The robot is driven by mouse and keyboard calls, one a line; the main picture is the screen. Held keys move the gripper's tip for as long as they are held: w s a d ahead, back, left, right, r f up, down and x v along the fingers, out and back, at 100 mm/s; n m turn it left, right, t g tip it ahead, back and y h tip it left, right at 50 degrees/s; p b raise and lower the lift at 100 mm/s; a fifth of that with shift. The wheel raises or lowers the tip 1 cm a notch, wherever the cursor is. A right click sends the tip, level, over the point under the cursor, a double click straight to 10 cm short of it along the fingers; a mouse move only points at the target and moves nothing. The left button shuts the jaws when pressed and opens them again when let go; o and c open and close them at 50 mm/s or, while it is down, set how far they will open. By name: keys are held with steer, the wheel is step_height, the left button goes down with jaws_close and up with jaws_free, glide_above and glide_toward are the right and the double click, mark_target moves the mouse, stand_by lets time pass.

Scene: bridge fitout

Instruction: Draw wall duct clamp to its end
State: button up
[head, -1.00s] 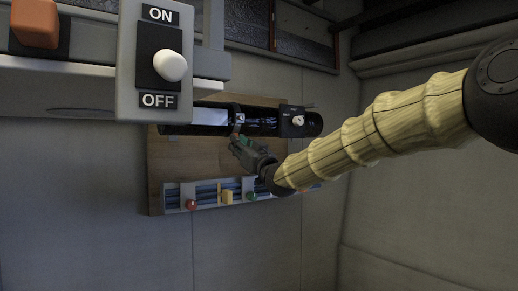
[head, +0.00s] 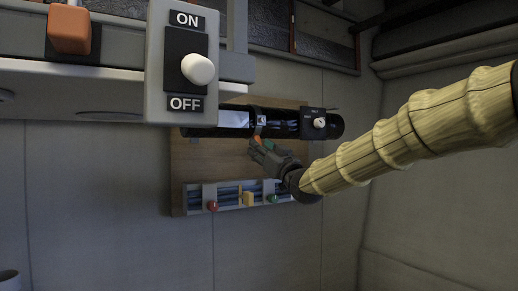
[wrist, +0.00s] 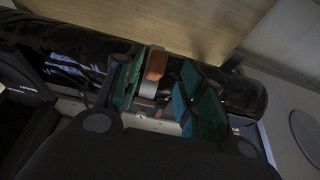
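The wall duct (head: 285,122) is a glossy black cylinder lying sideways along a wooden wall board. A narrow clamp band (head: 260,121) goes around it near the middle, with a small orange-brown tab below. In the wrist view the tab (wrist: 156,65) and the pale band (wrist: 150,86) show between my green-padded fingers. My gripper (head: 263,148) is just below the clamp in the head view. My gripper (wrist: 162,88) is open around the tab, with a gap visible beside it. Whether a pad touches the clamp is hard to tell.
A large ON/OFF switch box (head: 178,62) and an orange block (head: 69,29) stand in the upper left foreground. A black box with a pale knob (head: 319,122) sits on the duct's right. Below, a grey rack (head: 226,202) carries red, yellow and green parts.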

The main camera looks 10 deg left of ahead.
steer(key=v, duration=1)
steer(key=shift+f, duration=0.2)
